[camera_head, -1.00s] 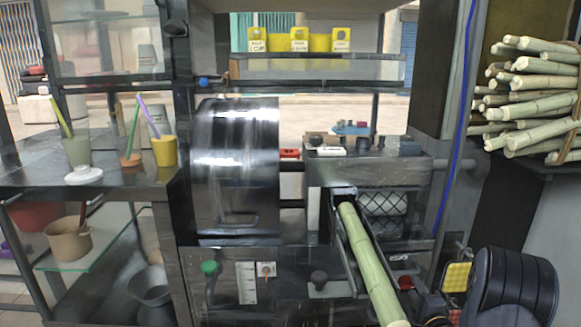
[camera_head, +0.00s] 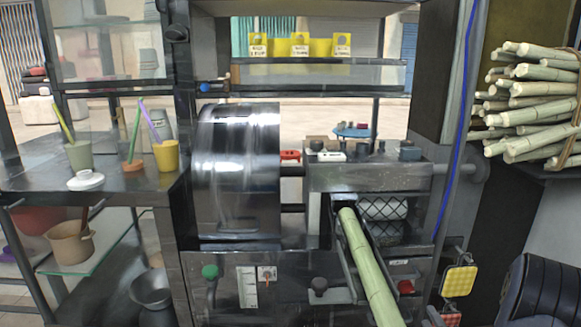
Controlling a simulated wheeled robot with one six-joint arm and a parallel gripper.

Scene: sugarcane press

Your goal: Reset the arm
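A green sugarcane stalk (camera_head: 368,267) lies slanted in the metal feed chute of the press, its upper end near the press housing (camera_head: 368,176). Its lower end runs out of the bottom of the picture.
A shiny metal drum (camera_head: 236,168) stands left of the chute. A bundle of cane (camera_head: 535,100) rests on a shelf at the upper right. Cups, including a yellow one (camera_head: 166,156), stand on the left counter (camera_head: 120,190). Yellow and red tags (camera_head: 459,280) hang right of the chute.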

